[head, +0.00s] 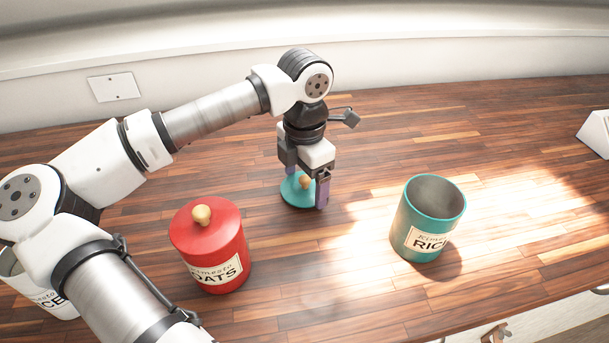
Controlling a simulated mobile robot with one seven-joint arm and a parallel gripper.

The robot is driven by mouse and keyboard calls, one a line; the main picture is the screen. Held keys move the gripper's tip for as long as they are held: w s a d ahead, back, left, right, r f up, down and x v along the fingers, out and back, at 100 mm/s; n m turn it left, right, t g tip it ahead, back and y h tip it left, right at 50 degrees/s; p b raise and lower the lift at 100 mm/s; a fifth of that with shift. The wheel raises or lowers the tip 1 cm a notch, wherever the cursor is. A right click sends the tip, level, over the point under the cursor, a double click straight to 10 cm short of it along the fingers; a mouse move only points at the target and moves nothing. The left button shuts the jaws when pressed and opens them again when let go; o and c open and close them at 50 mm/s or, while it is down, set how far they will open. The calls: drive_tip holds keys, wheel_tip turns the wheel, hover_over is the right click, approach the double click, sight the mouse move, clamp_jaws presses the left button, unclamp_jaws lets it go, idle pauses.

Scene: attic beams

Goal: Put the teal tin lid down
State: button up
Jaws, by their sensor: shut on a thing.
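The teal tin lid (297,198) is a round disc with a wooden knob (306,182), at the middle of the wooden counter. My gripper (306,188) points down over it and is shut on the lid's knob. The lid looks level and very near or on the counter; I cannot tell whether it touches. The teal tin (406,228), labelled for rice, stands upright and open to the right of the lid, apart from it. The far side of the lid is partly hidden by my gripper.
A red oats tin (212,245) with its lid on stands at the left front. A white tin (45,290) is partly hidden behind my arm at far left. A white object (596,133) sits at the right edge. The counter (480,150) is clear at the back right.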

sight(305, 178)
drive_tip(key=shift+f, duration=0.1)
drive_tip(key=shift+f, duration=0.1)
drive_tip(key=o, duration=0.8)
drive_tip(key=shift+r, duration=0.3)
wheel_tip(305, 178, up, 12)
drive_tip(key=b, duration=0.1)
drive_tip(key=shift+s+f, duration=0.1)
drive_tip(key=shift+f, duration=0.1)
